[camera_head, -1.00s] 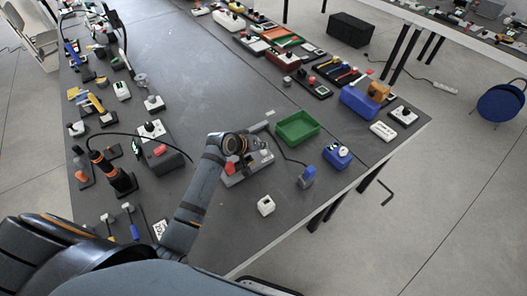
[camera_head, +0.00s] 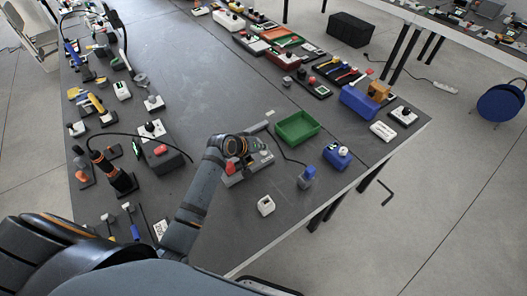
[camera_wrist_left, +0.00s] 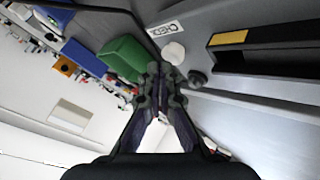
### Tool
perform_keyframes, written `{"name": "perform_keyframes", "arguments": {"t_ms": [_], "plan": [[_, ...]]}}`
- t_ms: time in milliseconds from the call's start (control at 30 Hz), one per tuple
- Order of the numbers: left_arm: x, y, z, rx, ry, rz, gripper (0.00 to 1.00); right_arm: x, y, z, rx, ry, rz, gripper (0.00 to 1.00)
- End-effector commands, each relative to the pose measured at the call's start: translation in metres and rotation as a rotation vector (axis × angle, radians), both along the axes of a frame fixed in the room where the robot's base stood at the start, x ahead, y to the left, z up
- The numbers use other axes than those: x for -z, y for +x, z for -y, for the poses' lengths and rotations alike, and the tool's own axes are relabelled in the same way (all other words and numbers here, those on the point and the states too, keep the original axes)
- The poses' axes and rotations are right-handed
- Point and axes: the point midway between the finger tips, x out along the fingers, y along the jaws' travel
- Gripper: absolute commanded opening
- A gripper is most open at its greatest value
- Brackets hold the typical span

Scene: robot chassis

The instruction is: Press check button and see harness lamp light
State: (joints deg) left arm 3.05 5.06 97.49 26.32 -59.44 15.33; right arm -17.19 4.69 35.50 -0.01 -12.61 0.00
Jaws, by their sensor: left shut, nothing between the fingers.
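The grey harness check fixture (camera_head: 257,168) stands on the dark table, partly covered by my left arm in the head view. In the left wrist view, a label that seems to read CHECK (camera_wrist_left: 165,29) sits beside a pale round cap (camera_wrist_left: 174,52), with a dark round knob (camera_wrist_left: 197,79) near it. I cannot tell which is button or lamp, or whether a lamp is lit. My left gripper (camera_wrist_left: 155,72) is shut and empty, its tips close to the pale cap. Contact cannot be told. In the head view its tips are hidden. My right gripper is out of view.
A green tray (camera_head: 297,127) stands just beyond the fixture, with a blue device (camera_head: 337,156) to its right.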

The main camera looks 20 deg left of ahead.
Motion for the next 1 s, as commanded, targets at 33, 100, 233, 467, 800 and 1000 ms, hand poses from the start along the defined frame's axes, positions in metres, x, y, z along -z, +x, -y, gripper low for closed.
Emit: {"name": "perform_keyframes", "arguments": {"t_ms": [33,100,233,467,800,1000], "plan": [[0.0008,-0.0001,0.0001,0.000,0.000,0.000,0.00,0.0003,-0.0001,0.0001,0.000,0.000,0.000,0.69],[0.0016,-0.0001,0.0000,0.000,0.000,0.000,0.00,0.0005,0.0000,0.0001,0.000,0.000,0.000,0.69],[0.0031,0.0000,0.0001,0.000,0.000,0.000,0.00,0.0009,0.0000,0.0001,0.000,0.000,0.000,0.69],[0.0060,0.0000,0.0002,0.000,0.000,0.000,0.00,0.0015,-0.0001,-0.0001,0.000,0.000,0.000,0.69],[0.0092,-0.0002,0.0001,0.001,0.000,-0.001,0.00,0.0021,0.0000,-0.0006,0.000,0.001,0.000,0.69],[0.0088,-0.0004,0.0001,0.001,0.000,-0.001,0.00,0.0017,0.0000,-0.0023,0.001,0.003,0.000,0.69]]}}
